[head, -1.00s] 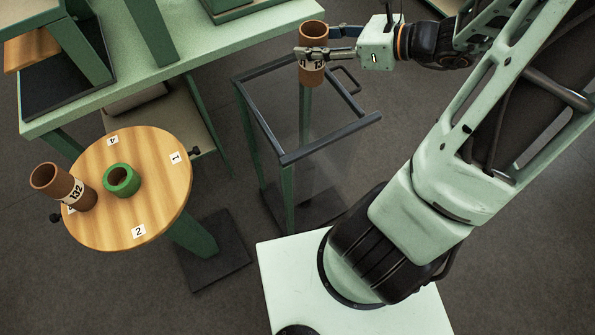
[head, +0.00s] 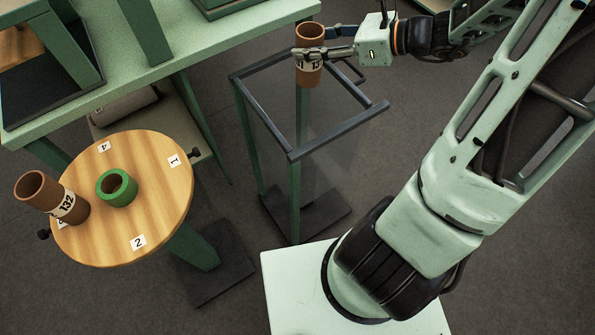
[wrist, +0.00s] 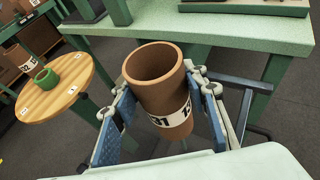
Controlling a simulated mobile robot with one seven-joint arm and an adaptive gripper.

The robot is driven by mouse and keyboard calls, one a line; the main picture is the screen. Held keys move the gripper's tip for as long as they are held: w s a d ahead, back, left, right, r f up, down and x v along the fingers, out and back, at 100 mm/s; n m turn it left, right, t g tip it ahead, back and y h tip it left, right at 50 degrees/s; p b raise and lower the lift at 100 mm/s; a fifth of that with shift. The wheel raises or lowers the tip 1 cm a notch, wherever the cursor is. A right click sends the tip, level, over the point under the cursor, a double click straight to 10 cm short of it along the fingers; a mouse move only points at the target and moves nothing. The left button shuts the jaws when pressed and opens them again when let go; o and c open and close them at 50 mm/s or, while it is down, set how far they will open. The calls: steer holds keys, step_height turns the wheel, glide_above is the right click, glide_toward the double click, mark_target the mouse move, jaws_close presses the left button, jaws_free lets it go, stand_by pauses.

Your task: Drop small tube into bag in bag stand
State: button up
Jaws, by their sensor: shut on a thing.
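A brown, open-topped tube (head: 310,42) with a white number label is in my gripper (head: 322,54). The wrist view shows the same tube (wrist: 160,82) upright or slightly tilted between both fingers (wrist: 165,110). The bag stand (head: 338,131) has a dark rectangular top rim on green legs. A clear bag seems to hang in it, but its outline is faint. In the head view the tube overlaps the stand's far rim, and its lower end shows near rim level. I cannot tell its exact height above the opening.
A round wooden table (head: 150,180) at left carries a brown tube labelled 132 (head: 52,198) and a short green ring (head: 116,187). A long green table (head: 220,45) stands behind. A handle sticks out at the stand's far side. Floor is bare around the stand.

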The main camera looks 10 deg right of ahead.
steer(key=shift+f+b, duration=1.65)
steer(key=shift+f, duration=0.35)
steer(key=shift+r, duration=0.1)
steer(key=o, duration=1.2)
steer(key=shift+o, duration=0.2)
steer(key=v, duration=1.2)
